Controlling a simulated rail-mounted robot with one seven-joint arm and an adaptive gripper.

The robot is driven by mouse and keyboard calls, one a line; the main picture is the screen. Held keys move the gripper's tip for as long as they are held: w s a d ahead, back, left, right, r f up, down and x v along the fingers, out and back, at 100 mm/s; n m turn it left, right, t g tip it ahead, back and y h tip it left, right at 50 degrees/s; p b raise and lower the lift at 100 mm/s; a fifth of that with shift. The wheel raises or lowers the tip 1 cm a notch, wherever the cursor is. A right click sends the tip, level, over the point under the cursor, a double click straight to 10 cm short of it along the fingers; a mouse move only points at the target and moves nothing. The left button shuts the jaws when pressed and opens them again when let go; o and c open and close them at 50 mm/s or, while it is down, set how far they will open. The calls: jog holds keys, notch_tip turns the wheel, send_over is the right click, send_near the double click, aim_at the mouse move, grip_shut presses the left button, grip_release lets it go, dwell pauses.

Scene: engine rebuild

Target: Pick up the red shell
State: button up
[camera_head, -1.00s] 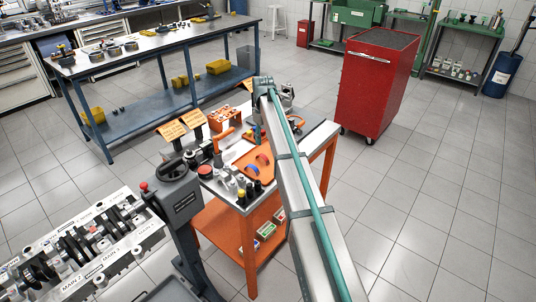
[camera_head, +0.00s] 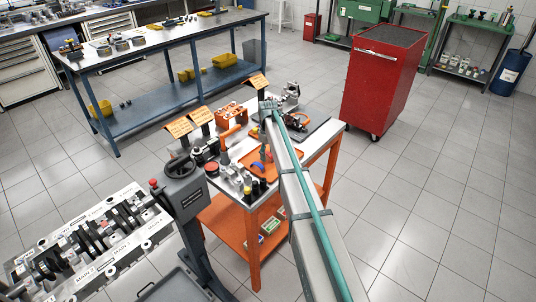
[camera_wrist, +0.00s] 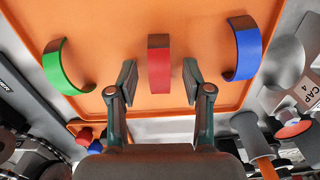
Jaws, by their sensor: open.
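The red shell (camera_wrist: 159,62) is a curved band on an orange tray (camera_wrist: 108,22) in the wrist view. It shows between the two open fingers of my gripper (camera_wrist: 159,82), with a gap on each side. I cannot tell how far above or around it the fingertips are. A green shell (camera_wrist: 62,68) lies on the tray to the left, and a blue shell (camera_wrist: 243,50) lies to the right. In the head view my arm covers the gripper and the red shell, while part of the orange tray (camera_head: 246,160) shows beside it.
The tray is on an orange cart (camera_head: 256,222) crowded with parts. Orange-handled tools and signs (camera_head: 179,128) stand around the tray. A grey cylinder with an orange handle (camera_wrist: 252,135) is near the right finger. A red cabinet (camera_head: 378,85) stands beyond the cart.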

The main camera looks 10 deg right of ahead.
grip_shut()
jog(key=shift+r, duration=0.1)
dwell(0.4)
jog(key=shift+r+b, duration=0.75)
jog(key=shift+r, duration=0.05)
jog(key=s+a+r+b, duration=0.3)
jog(key=s+r+b, duration=0.1)
jog(key=s+r, duration=0.7)
jog(key=s, duration=0.2)
jog(key=shift+s, duration=0.35)
jog(key=shift+r, duration=0.15)
